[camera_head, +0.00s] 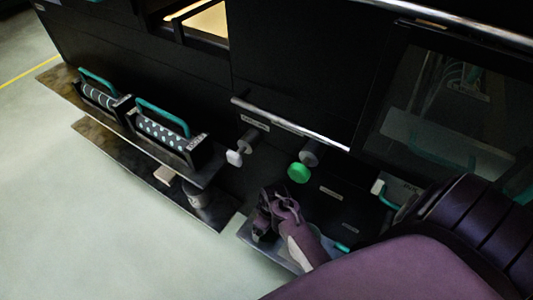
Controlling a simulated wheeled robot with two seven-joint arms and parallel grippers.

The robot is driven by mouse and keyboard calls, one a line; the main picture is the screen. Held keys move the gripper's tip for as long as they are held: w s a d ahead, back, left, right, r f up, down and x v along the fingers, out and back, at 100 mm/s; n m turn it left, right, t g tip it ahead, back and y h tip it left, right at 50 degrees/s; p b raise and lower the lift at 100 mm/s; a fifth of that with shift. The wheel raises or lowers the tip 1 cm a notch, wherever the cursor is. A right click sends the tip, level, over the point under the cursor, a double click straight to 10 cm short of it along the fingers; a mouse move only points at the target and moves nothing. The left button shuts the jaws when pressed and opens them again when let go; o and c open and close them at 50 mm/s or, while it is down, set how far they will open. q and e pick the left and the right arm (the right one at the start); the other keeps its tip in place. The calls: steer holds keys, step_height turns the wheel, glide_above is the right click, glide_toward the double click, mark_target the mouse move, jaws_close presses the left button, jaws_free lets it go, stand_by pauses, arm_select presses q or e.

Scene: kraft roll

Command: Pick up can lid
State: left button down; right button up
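I cannot clearly make out a can lid. A dark, short cylinder that may be a can (196,194) stands on the lower shelf (115,150), and its top is too small and dim to tell a lid on it. A small beige block (164,176) lies to its left. My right gripper (264,222), at the end of a purple arm from the lower right, is over a grey-edged ledge to the right of the cylinder and apart from it. Its fingers are dark and blurred, so I cannot tell whether they are open. My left gripper is not in view.
Two black holders with teal handles, one with a striped roll (98,96) and one with a dotted roll (160,133), sit on the upper shelf. A green knob (298,173) and a white knob (235,158) stick out of the black machine. The floor at left is clear.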

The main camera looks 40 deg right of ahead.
steer(key=shift+f, duration=0.8)
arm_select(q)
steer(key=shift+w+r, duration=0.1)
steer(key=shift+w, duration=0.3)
arm_select(e)
steer(key=shift+c, duration=0.4)
